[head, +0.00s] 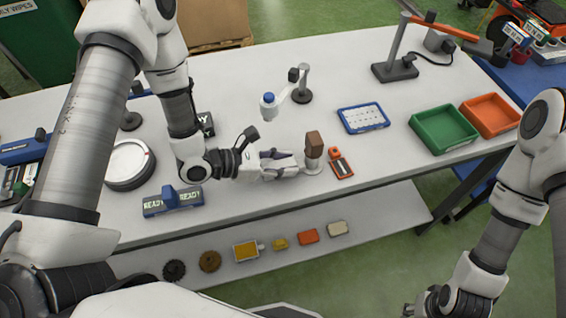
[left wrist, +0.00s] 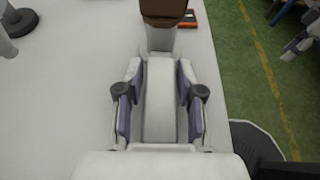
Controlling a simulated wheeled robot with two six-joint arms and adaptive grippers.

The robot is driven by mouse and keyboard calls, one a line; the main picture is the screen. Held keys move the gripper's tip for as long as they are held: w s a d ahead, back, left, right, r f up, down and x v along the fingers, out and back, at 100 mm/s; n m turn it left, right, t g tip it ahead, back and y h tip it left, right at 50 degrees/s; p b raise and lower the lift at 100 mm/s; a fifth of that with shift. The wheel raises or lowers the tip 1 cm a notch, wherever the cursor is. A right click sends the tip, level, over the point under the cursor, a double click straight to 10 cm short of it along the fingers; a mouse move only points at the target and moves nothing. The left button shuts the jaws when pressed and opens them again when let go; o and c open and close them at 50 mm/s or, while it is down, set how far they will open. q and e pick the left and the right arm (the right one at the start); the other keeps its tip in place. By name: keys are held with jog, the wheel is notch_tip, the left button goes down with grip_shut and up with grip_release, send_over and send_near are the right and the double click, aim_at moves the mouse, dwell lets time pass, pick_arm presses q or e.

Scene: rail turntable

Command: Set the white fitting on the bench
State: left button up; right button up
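My left gripper (head: 284,166) is low over the white bench (head: 225,80), pointing right at a pale post with a brown block (head: 314,143) on top. In the left wrist view its purple-padded fingers (left wrist: 160,85) stand apart on both sides of a pale elongated piece, which may be the white fitting (left wrist: 160,100). White on white, its outline is faint, and I see no clear contact with the pads. The post stands just beyond the fingertips. My right gripper (head: 428,302) is at the bottom edge of the head view, partly cut off.
An orange-and-black item (head: 341,164), blue tray (head: 363,117), green bin (head: 443,128) and orange bin (head: 490,115) are to the right. A blue READY block (head: 172,200) and round white dish (head: 129,163) are left. The lower shelf (head: 375,215) holds several small parts.

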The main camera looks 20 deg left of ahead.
pick_arm(q)
jog(key=shift+o, duration=0.4)
jog(key=shift+d, duration=0.15)
jog(key=shift+s+r, duration=0.15)
jog(key=shift+r, duration=0.05)
jog(key=shift+a, duration=0.2)
jog(key=v, duration=0.5)
jog(key=p+v, duration=0.1)
jog(key=v, duration=0.4)
jog(key=shift+s+a+r, duration=0.1)
jog(key=shift+a+r, duration=0.1)
jog(key=shift+r, duration=0.15)
jog(key=shift+s+a+p, duration=0.3)
jog(key=shift+s+a, duration=0.1)
